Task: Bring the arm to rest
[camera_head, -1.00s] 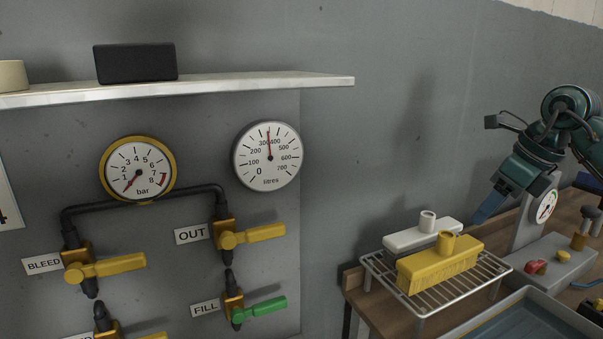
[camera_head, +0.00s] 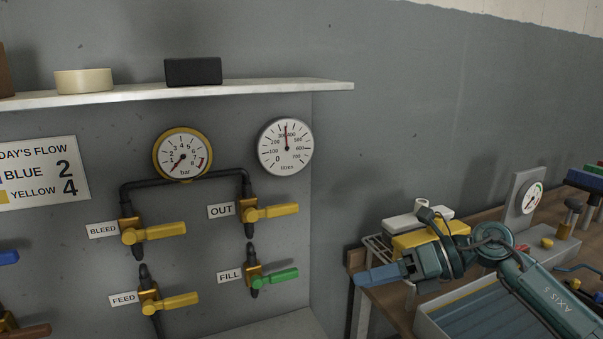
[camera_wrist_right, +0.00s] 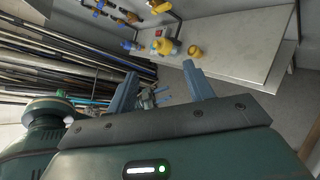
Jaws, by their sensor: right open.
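My right gripper (camera_head: 378,276) reaches leftward in the head view, in front of the wire rack and workbench at the right. My left gripper is not seen in the head view.
A tray (camera_head: 430,325) stands below my arm. The valve panel has a green FILL handle (camera_head: 280,279). Bare wall lies between panel and bench.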

